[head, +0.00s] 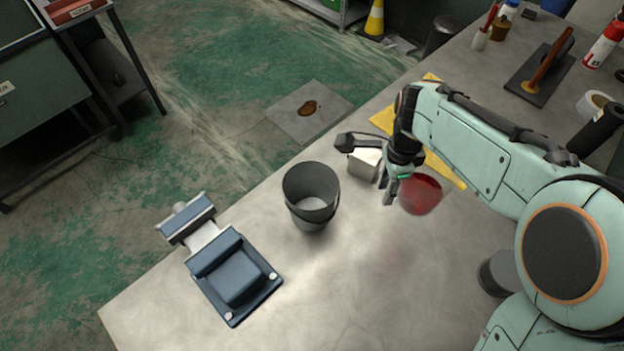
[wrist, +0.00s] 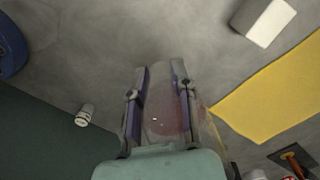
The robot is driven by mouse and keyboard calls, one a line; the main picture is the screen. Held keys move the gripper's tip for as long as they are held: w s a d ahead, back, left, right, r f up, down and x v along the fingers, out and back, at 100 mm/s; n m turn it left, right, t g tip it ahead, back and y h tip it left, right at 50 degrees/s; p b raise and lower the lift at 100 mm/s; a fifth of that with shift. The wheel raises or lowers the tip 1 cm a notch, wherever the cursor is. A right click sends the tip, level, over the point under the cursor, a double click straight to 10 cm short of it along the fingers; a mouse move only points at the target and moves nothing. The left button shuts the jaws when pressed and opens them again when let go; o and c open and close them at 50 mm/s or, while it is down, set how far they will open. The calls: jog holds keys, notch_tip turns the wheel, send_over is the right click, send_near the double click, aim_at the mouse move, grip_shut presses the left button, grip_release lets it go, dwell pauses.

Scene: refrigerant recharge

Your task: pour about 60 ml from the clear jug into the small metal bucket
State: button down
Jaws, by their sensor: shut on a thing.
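The clear jug (head: 421,196) holds red liquid and is to the right of the small metal bucket, apart from it. My gripper (head: 391,190) is shut on the jug. The jug appears raised above the bench, with a faint reddish patch below it; its exact tilt is hard to tell. In the wrist view the jug (wrist: 162,112) sits between the two fingers of my gripper (wrist: 160,105), see-through with a reddish tint. The small metal bucket (head: 300,184) stands upright on the bench, open at the top, its inside grey with no red seen. I cannot make out the bucket in the wrist view.
A blue vise (head: 235,275) is left of the bucket. A pale block (head: 365,163) stands behind, between bucket and arm, near a yellow cloth (head: 437,82). Bottles, tape (head: 594,104) and a trowel-like tool (head: 546,62) lie far right. The front bench is clear.

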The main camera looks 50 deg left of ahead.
jog(key=s+a+r, duration=0.1)
jog(key=s+a, duration=1.2)
jog(key=a, duration=0.2)
jog(key=s+a+f+n, duration=0.1)
jog(key=s+a+n, duration=0.3)
jog(key=s, duration=1)
jog(key=shift+s+f, duration=0.15)
jog(key=shift+f, duration=0.05)
jog(key=w+d+r+g+y, duration=0.2)
jog(key=w+r+g, duration=0.3)
jog(key=g, duration=0.5)
jog(key=shift+w+g+y, duration=0.3)
jog(key=shift+w+y, duration=0.3)
jog(key=shift+w, duration=0.55)
